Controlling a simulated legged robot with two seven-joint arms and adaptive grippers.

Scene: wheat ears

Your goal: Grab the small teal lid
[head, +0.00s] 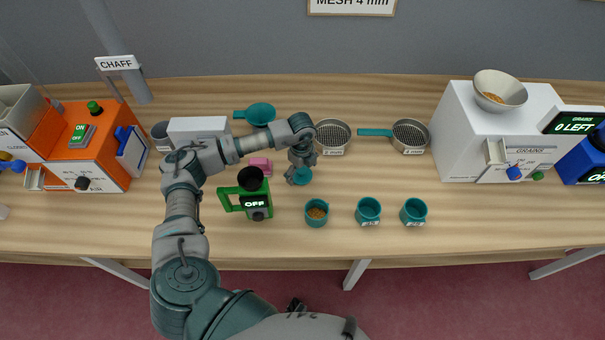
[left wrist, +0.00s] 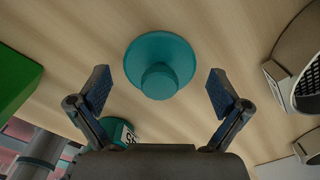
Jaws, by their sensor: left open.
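The small teal lid (left wrist: 160,57) is a round disc with a raised knob (left wrist: 160,82), lying on the wooden table. In the head view the lid (head: 303,177) is partly covered by my left gripper (head: 301,174), which points down over it. In the left wrist view my left gripper (left wrist: 158,92) is open, with one finger on each side of the lid and visible gaps to it. The knob sits between the two fingertips. My right gripper does not show.
A green device (head: 253,200) reading OFF and a pink block (head: 260,165) stand left of the lid. Teal cups (head: 317,213) (head: 368,211) (head: 413,211) stand in front and to the right. Sieves (head: 333,135) (head: 410,135) lie behind. Bare table lies right of the lid.

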